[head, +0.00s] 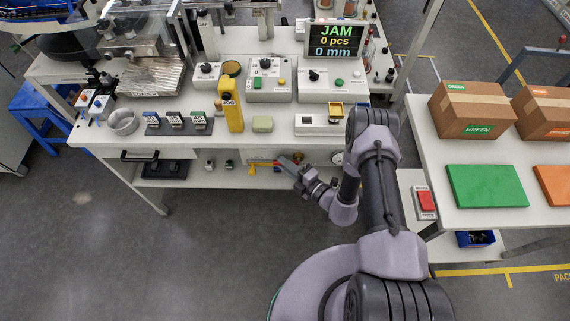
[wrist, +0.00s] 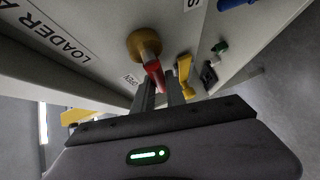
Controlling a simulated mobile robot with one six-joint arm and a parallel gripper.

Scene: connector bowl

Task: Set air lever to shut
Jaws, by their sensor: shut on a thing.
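The air lever is a red handle (wrist: 154,72) on a round brass valve body (wrist: 141,43), mounted on the pale panel under the table. My gripper (wrist: 161,86) is shut on the red lever, with one dark finger on each side of it. A small OPEN label (wrist: 131,79) is beside the lever, and another label is cut off at the top edge. The lever's far end is partly hidden between the fingers.
A yellow part (wrist: 184,67) and small green and black fittings (wrist: 219,47) are close to the right of my fingers. Above is the white worktable (head: 282,138) with control boxes and a screen (head: 335,40) reading JAM. Grey floor in front is clear.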

